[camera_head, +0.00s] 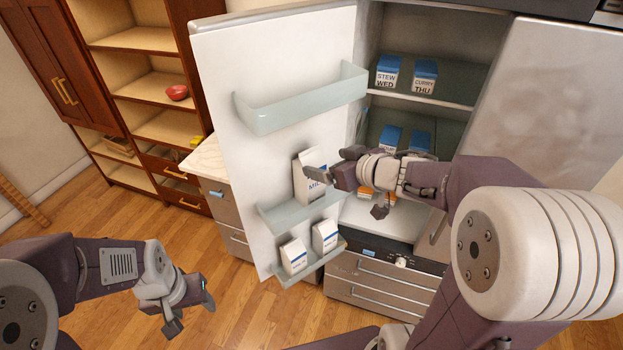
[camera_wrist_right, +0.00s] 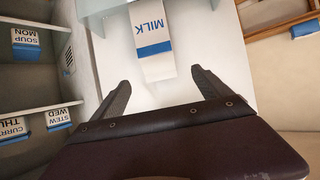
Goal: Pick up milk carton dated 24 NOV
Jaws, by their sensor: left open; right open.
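A white milk carton (camera_head: 308,180) with a blue band stands on the middle door shelf (camera_head: 300,211) of the open fridge. It also shows in the right wrist view (camera_wrist_right: 150,38), labelled MILK, beyond and between my right fingers; no date is legible. My right gripper (camera_head: 345,192) is open and empty, just in front of the carton and partly covering it in the head view; its fingers also show in the wrist view (camera_wrist_right: 162,92). Two smaller white cartons (camera_head: 293,256) (camera_head: 325,236) stand on the lowest door shelf, text unreadable. My left gripper (camera_head: 192,309) is open and empty, low over the floor.
The fridge door (camera_head: 222,100) stands open, with an empty upper bin (camera_head: 300,104). Inside are STEW WED (camera_head: 387,71) and CURRY THU (camera_head: 425,77) boxes, with more blue-topped boxes below. Drawers (camera_head: 385,289) lie under the fridge. A wooden shelf unit (camera_head: 140,85) stands at left.

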